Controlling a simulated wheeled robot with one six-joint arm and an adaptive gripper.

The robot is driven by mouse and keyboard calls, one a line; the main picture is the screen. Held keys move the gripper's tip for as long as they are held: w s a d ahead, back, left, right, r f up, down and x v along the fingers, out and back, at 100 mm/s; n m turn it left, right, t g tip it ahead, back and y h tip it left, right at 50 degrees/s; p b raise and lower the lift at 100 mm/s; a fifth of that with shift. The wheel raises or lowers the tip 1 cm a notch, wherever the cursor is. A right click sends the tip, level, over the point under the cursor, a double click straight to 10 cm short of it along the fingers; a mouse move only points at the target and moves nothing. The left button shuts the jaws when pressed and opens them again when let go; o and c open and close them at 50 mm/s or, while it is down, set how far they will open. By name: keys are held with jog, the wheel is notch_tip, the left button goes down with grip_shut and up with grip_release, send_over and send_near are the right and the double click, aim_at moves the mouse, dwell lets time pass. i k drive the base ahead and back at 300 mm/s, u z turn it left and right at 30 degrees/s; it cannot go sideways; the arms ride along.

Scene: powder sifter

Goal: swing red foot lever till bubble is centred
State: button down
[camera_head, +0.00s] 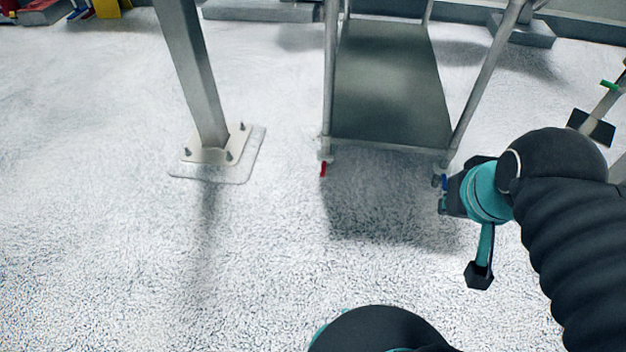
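The red foot lever (323,170) is a small red tab at the bottom of the front left leg of a metal frame stand (390,85). It points down toward the viewer. My gripper (442,198) is at the front right leg of the stand, well to the right of the red lever. A small blue tab (445,182) shows right beside it at that leg's foot. The gripper's fingers are small and partly hidden by my wrist, so I cannot tell whether they are open or touching anything. No bubble level can be made out.
A grey post (195,75) on a bolted base plate (245,165) stands left of the stand. A green tab (609,84) shows on another leg at far right. Red, blue and yellow items lie at top left. The speckled floor in front is clear.

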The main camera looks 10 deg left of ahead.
aim_at(323, 159)
jog(key=u, duration=0.7)
jog(key=i, duration=0.9)
jog(key=z, duration=0.65)
